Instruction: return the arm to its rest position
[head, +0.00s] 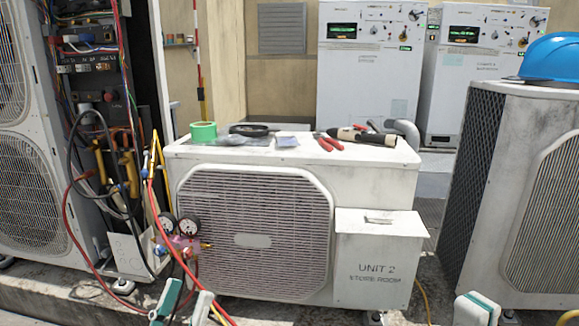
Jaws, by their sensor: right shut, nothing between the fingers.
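My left gripper (185,303) is at the bottom edge, left of centre, in front of the lower corner of the Unit 2 condenser (345,185). Its two teal and white fingers stand apart, and hoses show in and around the gap. My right gripper (476,308) is at the bottom edge, right of centre, in front of the gap between the Unit 2 condenser and the right condenser (535,200). It is shut and empty. Only the fingertips of both grippers show; the rest of both arms is out of view.
A gauge manifold (185,242) with red, yellow and black hoses hangs close above my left gripper. An open condenser (40,150) with exposed wiring stands at left. Green tape (203,131) and hand tools lie on Unit 2. A blue hard hat (552,57) rests on the right condenser.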

